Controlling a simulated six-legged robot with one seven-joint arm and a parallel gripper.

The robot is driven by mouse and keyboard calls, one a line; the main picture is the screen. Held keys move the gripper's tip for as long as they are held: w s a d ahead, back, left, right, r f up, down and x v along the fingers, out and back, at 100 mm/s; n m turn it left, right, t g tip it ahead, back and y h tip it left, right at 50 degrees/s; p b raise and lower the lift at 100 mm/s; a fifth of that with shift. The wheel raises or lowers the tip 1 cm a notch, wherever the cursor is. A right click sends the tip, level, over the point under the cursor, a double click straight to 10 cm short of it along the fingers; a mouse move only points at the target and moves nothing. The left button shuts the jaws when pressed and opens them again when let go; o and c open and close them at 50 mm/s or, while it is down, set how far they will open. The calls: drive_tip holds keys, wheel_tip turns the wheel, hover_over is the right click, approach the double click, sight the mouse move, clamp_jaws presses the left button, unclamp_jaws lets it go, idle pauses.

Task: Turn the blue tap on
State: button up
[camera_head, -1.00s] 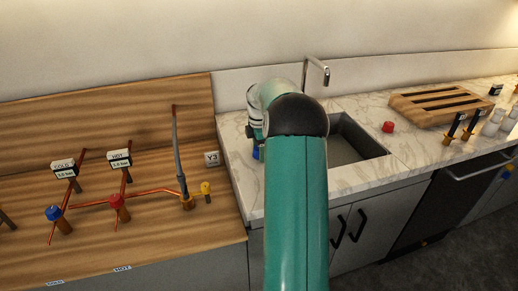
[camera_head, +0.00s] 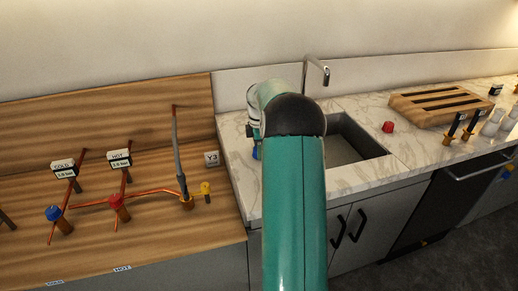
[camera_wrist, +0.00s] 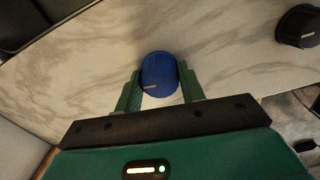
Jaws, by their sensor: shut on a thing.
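A round blue tap knob (camera_wrist: 159,72) with a short pale mark stands on the marble counter in the wrist view. My gripper (camera_wrist: 160,84) is shut on it, one green finger on each side. In the head view only a small piece of the blue knob (camera_head: 256,153) shows at the left edge of my arm, which hides the fingers. The curved metal spout (camera_head: 318,70) stands behind the sink (camera_head: 372,143). I see no water, though my arm hides part of the basin.
A red knob (camera_head: 388,127) sits right of the sink. A wooden slatted board (camera_head: 440,105) and several bottles are farther right. On the left, a wooden bench carries copper pipes with another blue valve (camera_head: 53,213) and a red valve (camera_head: 117,201). A dark knob (camera_wrist: 298,27) shows in the wrist view.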

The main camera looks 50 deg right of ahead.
drive_tip(key=m, duration=0.7)
drive_tip(key=shift+m, duration=0.4)
drive_tip(key=m, duration=0.4)
drive_tip(key=shift+m, duration=2.2)
drive_tip(key=o, duration=1)
wheel_tip(320, 180, up, 14)
drive_tip(key=shift+f, duration=0.1)
